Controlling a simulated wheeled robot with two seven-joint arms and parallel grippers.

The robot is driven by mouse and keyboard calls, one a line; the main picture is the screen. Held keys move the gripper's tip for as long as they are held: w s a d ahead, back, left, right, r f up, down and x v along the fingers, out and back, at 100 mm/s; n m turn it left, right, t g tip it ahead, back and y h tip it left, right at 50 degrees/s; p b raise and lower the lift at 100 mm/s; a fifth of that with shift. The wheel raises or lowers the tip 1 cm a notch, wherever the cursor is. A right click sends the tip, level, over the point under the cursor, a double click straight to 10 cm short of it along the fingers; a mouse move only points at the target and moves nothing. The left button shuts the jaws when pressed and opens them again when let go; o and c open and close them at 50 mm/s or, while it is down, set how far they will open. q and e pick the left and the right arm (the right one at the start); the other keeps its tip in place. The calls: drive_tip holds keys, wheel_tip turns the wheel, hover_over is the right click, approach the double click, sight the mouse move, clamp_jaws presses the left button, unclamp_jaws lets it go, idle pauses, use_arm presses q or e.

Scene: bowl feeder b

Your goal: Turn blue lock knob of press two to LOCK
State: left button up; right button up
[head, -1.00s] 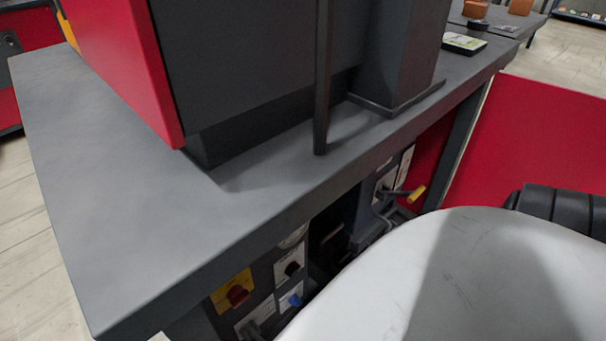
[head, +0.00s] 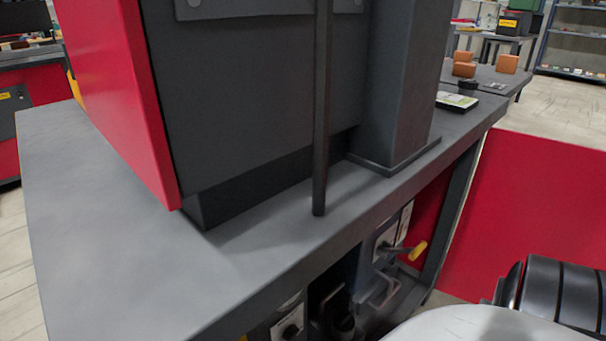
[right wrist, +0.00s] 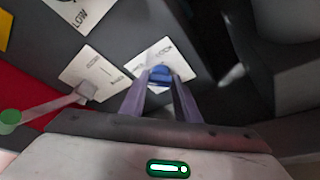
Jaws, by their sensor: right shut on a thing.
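In the right wrist view the blue lock knob (right wrist: 159,75) sits on a white label plate (right wrist: 178,66) on a dark panel. The word LOCK is on the plate's upper right, and another word at its left is too blurred to read. My right gripper (right wrist: 160,80) is shut on the blue knob, with a finger on each side. Which way the knob points I cannot tell. In the head view the knob is out of sight, below the frame or hidden under the bench edge. My left gripper is in neither view.
A grey lever with a green tip (right wrist: 10,121) stands left of the knob beside another label plate (right wrist: 87,75). A plate marked LOW (right wrist: 77,9) is above. The grey bench top (head: 110,240) overhangs the panel. A yellow-handled lever (head: 418,250) is farther along.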

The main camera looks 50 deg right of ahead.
drive_tip(key=shift+f+m+t+y, duration=0.15)
drive_tip(key=shift+m+t+y, duration=0.25)
drive_tip(key=shift+m, duration=0.6)
drive_tip(key=o, duration=1.1)
drive_tip(key=shift+c, duration=0.2)
drive_tip(key=shift+s, duration=0.1)
use_arm(q)
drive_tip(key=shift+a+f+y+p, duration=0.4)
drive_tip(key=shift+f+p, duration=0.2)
drive_tip(key=shift+p, duration=0.15)
use_arm(e)
drive_tip(key=v, duration=1)
drive_tip(key=shift+d, duration=0.15)
